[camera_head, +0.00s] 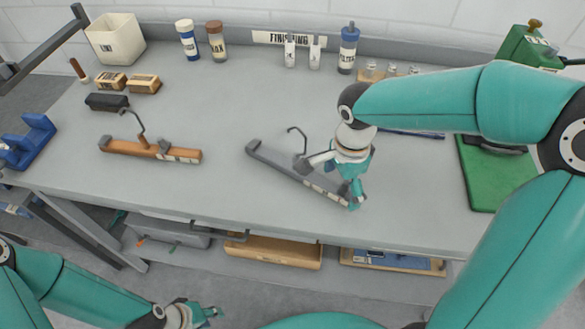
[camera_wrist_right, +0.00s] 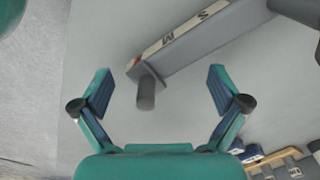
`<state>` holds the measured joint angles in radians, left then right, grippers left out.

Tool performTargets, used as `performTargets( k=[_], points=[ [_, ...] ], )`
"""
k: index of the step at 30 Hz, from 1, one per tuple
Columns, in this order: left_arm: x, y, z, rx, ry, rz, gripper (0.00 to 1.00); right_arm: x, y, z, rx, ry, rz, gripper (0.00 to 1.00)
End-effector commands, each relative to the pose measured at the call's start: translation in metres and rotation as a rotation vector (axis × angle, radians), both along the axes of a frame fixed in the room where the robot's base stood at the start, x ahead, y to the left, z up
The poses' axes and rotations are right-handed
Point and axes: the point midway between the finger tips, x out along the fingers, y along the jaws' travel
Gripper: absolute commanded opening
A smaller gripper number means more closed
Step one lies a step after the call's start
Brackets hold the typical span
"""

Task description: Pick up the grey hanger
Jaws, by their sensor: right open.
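The grey hanger (camera_head: 275,160) lies on the workbench near the middle, its bar slanting down to the right and its hook pointing up. My right gripper (camera_head: 330,181) is open just above the hanger's right half. In the right wrist view, the open fingers (camera_wrist_right: 160,76) frame a grey peg-like part (camera_wrist_right: 147,90) of the hanger, with clear gaps on both sides. The lettered bar (camera_wrist_right: 195,35) runs past them toward the upper right. My left gripper (camera_head: 210,313) is low at the bottom edge, away from the hanger; its finger opening is unclear.
Bottles (camera_head: 348,48) stand along the back. The bench front around the grey hanger is clear.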

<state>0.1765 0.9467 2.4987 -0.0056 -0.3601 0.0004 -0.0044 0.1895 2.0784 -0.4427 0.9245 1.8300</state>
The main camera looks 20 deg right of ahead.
Motion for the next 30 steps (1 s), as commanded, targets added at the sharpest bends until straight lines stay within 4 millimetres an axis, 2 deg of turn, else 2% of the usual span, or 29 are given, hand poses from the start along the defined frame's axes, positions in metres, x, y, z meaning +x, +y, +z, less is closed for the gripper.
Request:
performTargets(
  k=[5,21,23,30],
  points=[
    [0.0,0.0,-0.0001,0.0,0.0,0.0,0.35,0.0,-0.0001,0.0,0.0,-0.001,0.0,0.98],
    [0.0,0.0,-0.0002,0.0,0.0,0.0,0.35,-0.0001,0.0,0.0,0.0,0.0,0.001,0.08],
    [0.0,0.0,-0.0002,0.0,0.0,0.0,0.35,-0.0001,0.0001,-0.0001,0.0,0.0,0.001,0.0],
    [0.0,0.0,-0.0002,0.0,0.0,0.0,0.35,-0.0001,0.0001,-0.0001,0.0,0.0,0.001,0.0]
  ],
)
